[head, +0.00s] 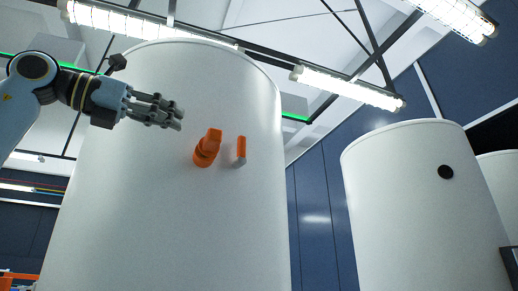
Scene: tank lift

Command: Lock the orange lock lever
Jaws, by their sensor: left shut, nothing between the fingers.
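A tall white tank (120,230) fills the left and middle of the head view. Two orange parts stick out of its wall. The larger one (207,148) is a thick, tilted handle shape with a rounded base. The smaller one (241,147), just right of it, is a slim upright bar with a grey lower end. I cannot tell for certain which is the lock lever. My left gripper (177,116) comes in from the left, up and left of both orange parts, apart from them. It is shut and empty. My right gripper is not in view.
A second white tank (415,215) with a black round part (446,172) stands at the right. Part of another tank (502,175) shows at the right edge. Lamps and beams cross the ceiling. The space between gripper and orange parts looks clear.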

